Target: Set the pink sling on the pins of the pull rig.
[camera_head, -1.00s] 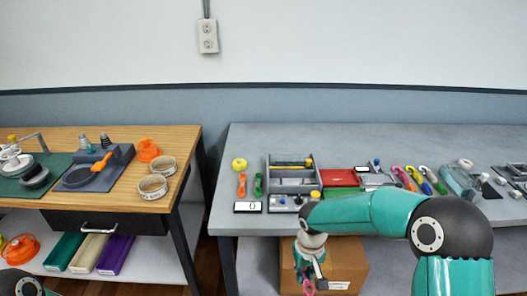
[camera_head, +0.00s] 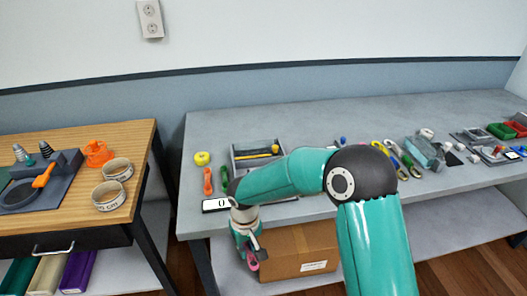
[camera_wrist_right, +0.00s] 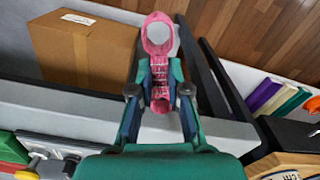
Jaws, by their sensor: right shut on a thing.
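The pink sling (camera_wrist_right: 158,42) hangs from my right gripper (camera_wrist_right: 160,97), which is shut on it; its open loop sticks out past the fingertips in the wrist view. In the head view, my right gripper (camera_head: 253,256) points down in front of the grey bench's front edge, and only a bit of the pink sling (camera_head: 253,265) shows. The pull rig seems to be the grey unit by the small display (camera_head: 216,204) reading 0 at the bench front; my right arm hides most of it. Its pins cannot be made out. My left gripper is not in view.
A cardboard box (camera_head: 300,252) stands under the grey bench, beside my right gripper. A grey tray (camera_head: 236,165) and a yellow tape roll (camera_head: 202,158) lie on the bench. A wooden bench (camera_head: 135,160) stands left, across a gap. The grey bench's back strip is clear.

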